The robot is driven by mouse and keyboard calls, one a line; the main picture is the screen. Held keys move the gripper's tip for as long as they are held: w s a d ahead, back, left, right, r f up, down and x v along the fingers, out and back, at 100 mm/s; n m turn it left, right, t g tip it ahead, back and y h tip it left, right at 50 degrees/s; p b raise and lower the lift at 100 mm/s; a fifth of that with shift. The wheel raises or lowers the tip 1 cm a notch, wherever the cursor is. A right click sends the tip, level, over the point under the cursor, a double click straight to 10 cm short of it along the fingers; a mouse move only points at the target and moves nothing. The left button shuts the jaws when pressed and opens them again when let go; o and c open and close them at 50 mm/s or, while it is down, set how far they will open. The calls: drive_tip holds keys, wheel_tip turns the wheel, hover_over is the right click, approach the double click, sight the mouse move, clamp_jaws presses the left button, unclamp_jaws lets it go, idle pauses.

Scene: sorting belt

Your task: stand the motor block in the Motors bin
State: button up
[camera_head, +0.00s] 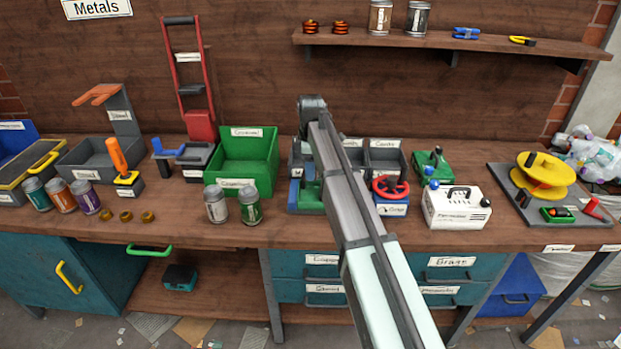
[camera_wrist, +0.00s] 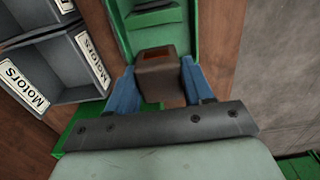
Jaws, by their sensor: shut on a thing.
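In the wrist view, my gripper (camera_wrist: 160,82) has its two blue fingers on either side of a brown, box-shaped motor block (camera_wrist: 158,80) with an orange-red patch on top. The block is held between them over a green surface (camera_wrist: 186,32). Grey bins with Motors labels stand to the left in the wrist view; one is the near bin (camera_wrist: 60,97). The block is to the right of these bins, not inside them. In the head view, grey bins (camera_head: 385,160) show behind my arm, while my fingers and the block are hidden by it.
A green bin (camera_head: 245,160) stands left of my arm, with two cans (camera_head: 216,204) in front. A red valve wheel (camera_head: 390,187), a small green device (camera_head: 431,165) and a white box (camera_head: 456,207) crowd the right side. The front bench edge is mostly clear.

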drive_tip(key=shift+w+r, duration=0.1)
drive_tip(key=shift+r, duration=0.45)
drive_tip(key=w+a+f, duration=0.1)
drive_tip(key=w, duration=0.9)
drive_tip(key=w+a+f, duration=0.1)
drive_tip(key=w+f, duration=0.1)
drive_tip(key=w, duration=0.8)
drive_tip(key=shift+w+d+f, duration=0.1)
drive_tip(key=shift+f, duration=2.1)
drive_tip(key=shift+w+d+f, duration=0.1)
drive_tip(key=shift+f, duration=2.1)
drive_tip(key=shift+f, duration=0.1)
drive_tip(key=o, duration=1.3)
wheel_tip(320, 180, up, 12)
drive_tip(key=shift+r, duration=0.1)
